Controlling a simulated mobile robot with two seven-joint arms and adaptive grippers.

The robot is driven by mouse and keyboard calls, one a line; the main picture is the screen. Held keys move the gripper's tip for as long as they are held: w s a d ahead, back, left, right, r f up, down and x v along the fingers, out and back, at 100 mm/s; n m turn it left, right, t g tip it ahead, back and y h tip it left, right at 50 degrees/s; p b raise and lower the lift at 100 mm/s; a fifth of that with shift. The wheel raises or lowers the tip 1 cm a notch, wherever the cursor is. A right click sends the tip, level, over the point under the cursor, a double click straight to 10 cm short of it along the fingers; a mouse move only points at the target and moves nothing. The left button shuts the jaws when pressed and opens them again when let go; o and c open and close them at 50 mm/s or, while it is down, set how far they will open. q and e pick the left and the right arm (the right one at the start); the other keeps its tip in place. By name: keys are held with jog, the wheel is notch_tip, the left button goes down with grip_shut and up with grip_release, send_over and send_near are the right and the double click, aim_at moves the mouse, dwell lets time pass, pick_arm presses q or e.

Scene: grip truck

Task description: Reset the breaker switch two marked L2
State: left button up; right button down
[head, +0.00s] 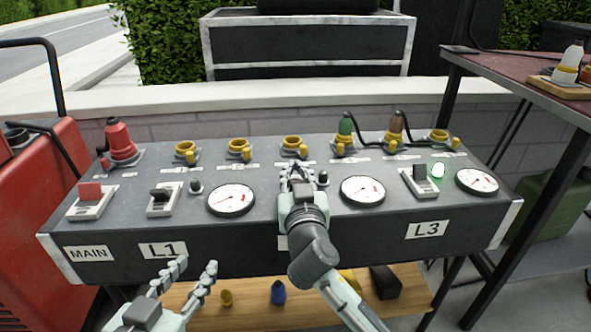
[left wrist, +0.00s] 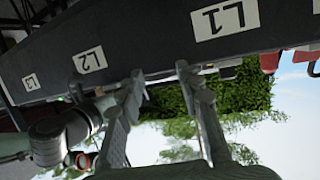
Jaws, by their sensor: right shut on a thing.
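The dark breaker panel (head: 110,235) carries the labels MAIN, L1 (head: 162,250) and L3 (head: 428,229). The L2 label (left wrist: 90,60) shows in the left wrist view; in the head view my right arm covers most of it. My right gripper (head: 297,170) is shut at the L2 switch's place between two gauges. Its fingers and body hide the switch, so its lever position cannot be seen. A dark small lamp (head: 323,178) sits just right of it. My left gripper (head: 195,267) is open and empty in front of the panel below L1.
The MAIN switch (head: 91,198), L1 switch (head: 163,198) and L3 switch (head: 419,181) stand along the panel. Sockets and cabled plugs line the back. A wooden shelf (head: 255,315) holds small plugs below. A red machine (head: 60,220) stands left.

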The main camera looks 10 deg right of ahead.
jog(key=shift+w+r+g+p, duration=0.1)
jog(key=shift+g+p, duration=0.2)
jog(key=shift+p, duration=0.6)
pick_arm(q)
jog(key=s+a+f+n+g+y+p, duration=0.25)
jog(key=s+a+f+g+y, duration=0.25)
jog(key=s+a+f+g, duration=0.65)
pick_arm(e)
jog(key=shift+w+g+p, duration=0.15)
jog(key=shift+g+p, duration=0.2)
jog(key=shift+g, duration=0.15)
jog(key=p, duration=0.1)
jog(key=g+p, duration=0.1)
jog(key=p, duration=0.1)
jog(key=shift+w+f, duration=0.15)
jog(key=shift+f, duration=0.3)
pick_arm(q)
notch_tip(320, 180, down, 10)
jog(key=a, duration=0.3)
jog(key=shift+s+m, duration=0.2)
jog(key=shift+m, duration=0.15)
pick_arm(e)
jog(key=c, duration=1.2)
grip_release()
pick_arm(q)
jog(key=shift+d, duration=0.1)
